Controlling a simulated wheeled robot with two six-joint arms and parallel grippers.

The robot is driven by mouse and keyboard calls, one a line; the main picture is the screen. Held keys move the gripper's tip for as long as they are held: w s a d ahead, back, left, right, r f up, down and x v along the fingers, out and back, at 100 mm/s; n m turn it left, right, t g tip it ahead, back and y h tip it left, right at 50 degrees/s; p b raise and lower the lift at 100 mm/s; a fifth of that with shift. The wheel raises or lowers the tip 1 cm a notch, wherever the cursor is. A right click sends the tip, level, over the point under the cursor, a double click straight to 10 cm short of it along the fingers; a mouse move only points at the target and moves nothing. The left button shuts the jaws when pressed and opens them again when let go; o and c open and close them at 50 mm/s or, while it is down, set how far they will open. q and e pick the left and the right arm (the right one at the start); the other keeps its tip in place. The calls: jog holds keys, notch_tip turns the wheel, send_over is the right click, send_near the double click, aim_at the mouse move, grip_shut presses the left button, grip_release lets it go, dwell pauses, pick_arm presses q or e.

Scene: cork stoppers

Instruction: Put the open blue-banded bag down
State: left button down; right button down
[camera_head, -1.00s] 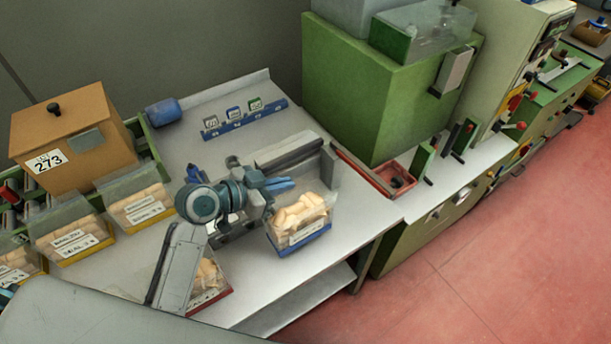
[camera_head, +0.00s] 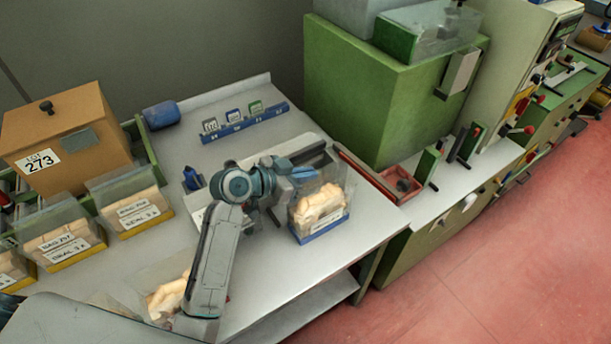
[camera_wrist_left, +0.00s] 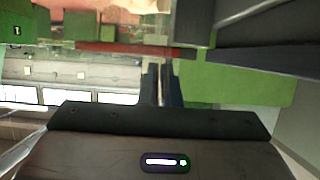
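The open blue-banded bag (camera_head: 318,212) is clear, filled with pale corks, with a blue band along its bottom. It is upright near the front edge of the grey worktop (camera_head: 290,265). My left gripper (camera_head: 303,174) is at the bag's upper back edge, and its fingers look closed on the plastic there. Whether the bag's base touches the worktop is unclear. My right gripper is not in view.
Yellow-banded bags (camera_head: 131,212) stand at the left beside a brown box (camera_head: 66,140). Another cork bag (camera_head: 168,298) is partly behind my left arm. A blue card rack (camera_head: 245,122) stands at the back. A red tray (camera_head: 400,183) and green machine (camera_head: 385,105) are to the right.

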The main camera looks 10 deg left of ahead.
pick_arm(q)
jog(key=shift+f, duration=0.1)
jog(key=c, duration=1.6)
grip_release()
jog(key=shift+c, duration=0.2)
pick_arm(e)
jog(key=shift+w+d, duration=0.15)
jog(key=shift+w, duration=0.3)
